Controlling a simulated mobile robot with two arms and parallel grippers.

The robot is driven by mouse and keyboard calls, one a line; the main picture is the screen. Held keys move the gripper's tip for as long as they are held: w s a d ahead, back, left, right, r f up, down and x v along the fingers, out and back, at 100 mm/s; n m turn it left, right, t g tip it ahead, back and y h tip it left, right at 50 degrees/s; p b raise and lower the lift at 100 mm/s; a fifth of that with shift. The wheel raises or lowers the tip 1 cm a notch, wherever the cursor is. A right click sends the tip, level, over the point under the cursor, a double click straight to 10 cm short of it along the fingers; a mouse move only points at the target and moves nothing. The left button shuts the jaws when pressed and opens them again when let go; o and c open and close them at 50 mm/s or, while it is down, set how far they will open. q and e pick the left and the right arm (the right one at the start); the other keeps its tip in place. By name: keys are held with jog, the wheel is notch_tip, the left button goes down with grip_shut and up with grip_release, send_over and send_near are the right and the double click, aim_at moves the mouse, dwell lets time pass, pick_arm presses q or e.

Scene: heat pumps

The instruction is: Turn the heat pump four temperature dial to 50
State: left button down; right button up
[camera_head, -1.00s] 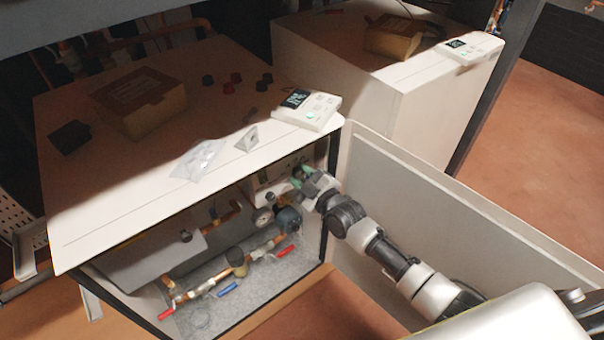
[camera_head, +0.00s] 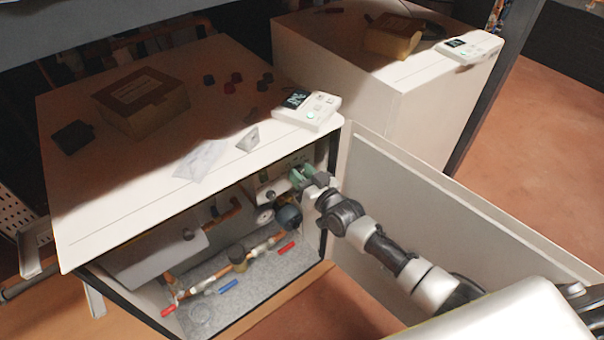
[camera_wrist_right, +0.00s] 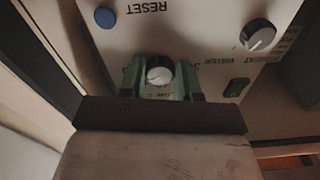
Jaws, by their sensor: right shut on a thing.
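The open heat pump cabinet (camera_head: 190,150) stands in the middle of the head view. Inside its right end is a pale control panel (camera_head: 270,190), which fills the upper part of the right wrist view (camera_wrist_right: 205,40). My right gripper (camera_head: 302,174) reaches in through the open front. In the wrist view its green fingers (camera_wrist_right: 160,78) are shut on a round dial (camera_wrist_right: 159,71) with a pale face, one finger on each side. The dial's scale is mostly hidden, so I cannot read its setting. My left gripper is not in view.
The open door (camera_head: 430,205) runs close along my right arm. Pipes and a gauge (camera_head: 265,215) lie left of the gripper.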

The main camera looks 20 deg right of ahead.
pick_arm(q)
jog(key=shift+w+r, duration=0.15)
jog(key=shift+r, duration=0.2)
pick_arm(e)
jog(key=shift+m, duration=1.4)
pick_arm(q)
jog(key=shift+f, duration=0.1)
pick_arm(e)
jog(key=o, duration=0.9)
jog(key=shift+o, duration=0.2)
jog(key=shift+s, duration=0.1)
